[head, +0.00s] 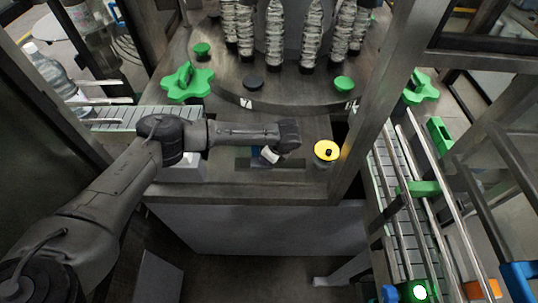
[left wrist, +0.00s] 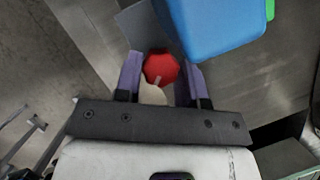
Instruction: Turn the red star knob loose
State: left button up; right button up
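The red star knob (left wrist: 160,68) shows in the left wrist view, a red, many-sided knob with a small pale mark on its lower edge. It lies between the two purple fingertips of my left gripper (left wrist: 160,76). The fingers stand about one knob width apart, and I cannot tell whether they press on it or leave small gaps. In the head view my left arm reaches in over the front of the machine table, its wrist hanging near the middle, and the red knob is hidden there. My right gripper is in neither view.
A yellow button with a black centre (head: 327,151) sits right of my left wrist. A blue block (left wrist: 215,25) lies close to the red knob. A metal post (head: 385,95) rises at right, beside a conveyor (head: 395,190).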

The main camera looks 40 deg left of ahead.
pick_arm(q)
jog(key=c, duration=0.4)
jog(key=shift+r+n+p, duration=0.2)
jog(key=shift+n+p, duration=0.2)
jog(key=shift+p, duration=0.3)
jog(key=shift+c, duration=0.2)
jog(key=shift+n+g+p, duration=0.7)
jog(key=shift+n+p, duration=0.4)
jog(key=shift+p, duration=0.15)
jog(key=shift+w+n+h+p, duration=0.1)
jog(key=shift+n+h+p, duration=0.2)
jog(key=shift+n+p, duration=0.5)
jog(key=shift+n+g+h+p, duration=0.3)
jog(key=shift+n+g+p, duration=0.25)
jog(key=shift+n, duration=0.65)
jog(key=shift+w+a+f+n+g+h+p, duration=0.1)
jog(key=shift+n+g+h+p, duration=0.25)
jog(key=shift+n, duration=0.65)
